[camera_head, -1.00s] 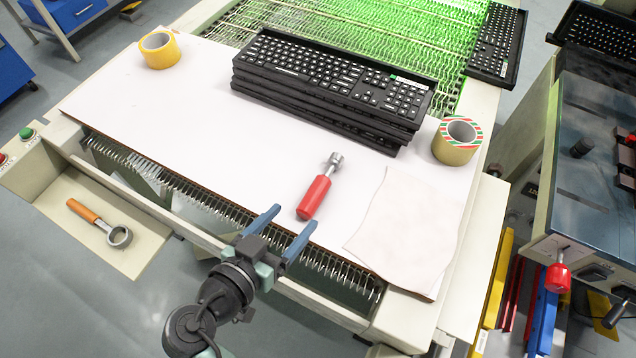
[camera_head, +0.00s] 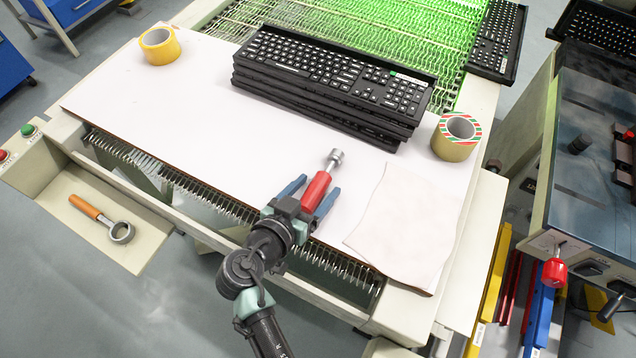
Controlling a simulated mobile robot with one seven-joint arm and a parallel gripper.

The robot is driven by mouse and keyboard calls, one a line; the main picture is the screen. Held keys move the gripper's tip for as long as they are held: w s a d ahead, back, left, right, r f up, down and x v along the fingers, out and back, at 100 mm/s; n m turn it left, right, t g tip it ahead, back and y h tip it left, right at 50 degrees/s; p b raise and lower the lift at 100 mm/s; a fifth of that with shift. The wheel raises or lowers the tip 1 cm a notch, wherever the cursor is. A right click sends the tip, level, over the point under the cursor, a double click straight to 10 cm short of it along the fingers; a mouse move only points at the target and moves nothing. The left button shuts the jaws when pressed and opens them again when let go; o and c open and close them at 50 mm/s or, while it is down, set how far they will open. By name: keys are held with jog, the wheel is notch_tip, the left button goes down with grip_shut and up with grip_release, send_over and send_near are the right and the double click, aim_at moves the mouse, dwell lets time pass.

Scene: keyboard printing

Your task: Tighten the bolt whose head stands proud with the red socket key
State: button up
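The red socket key (camera_head: 316,190) lies on the white board (camera_head: 200,120), its silver socket end pointing up and to the right in the picture. My gripper (camera_head: 312,191) is at its red handle, with one blue finger on either side. The fingers are spread and a small gap seems to show beside the handle; contact cannot be made out. The lower end of the handle is partly hidden by my gripper. I cannot make out a bolt with a proud head in this view.
A stack of black keyboards (camera_head: 330,85) stands behind the key. Tape rolls stand at the back left (camera_head: 159,46) and right (camera_head: 455,137). A paper sheet (camera_head: 410,230) lies right of the key. An orange-handled tool (camera_head: 100,217) lies in the left tray (camera_head: 60,190).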

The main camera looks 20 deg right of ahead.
aim_at(314, 188)
grip_shut()
dwell(0.3)
notch_tip(314, 188, up, 10)
jog(key=shift+r+p, duration=0.1)
jog(key=shift+p, duration=0.3)
jog(key=c, duration=0.6)
grip_release()
grip_shut()
jog(key=shift+a, duration=0.1)
dwell(0.4)
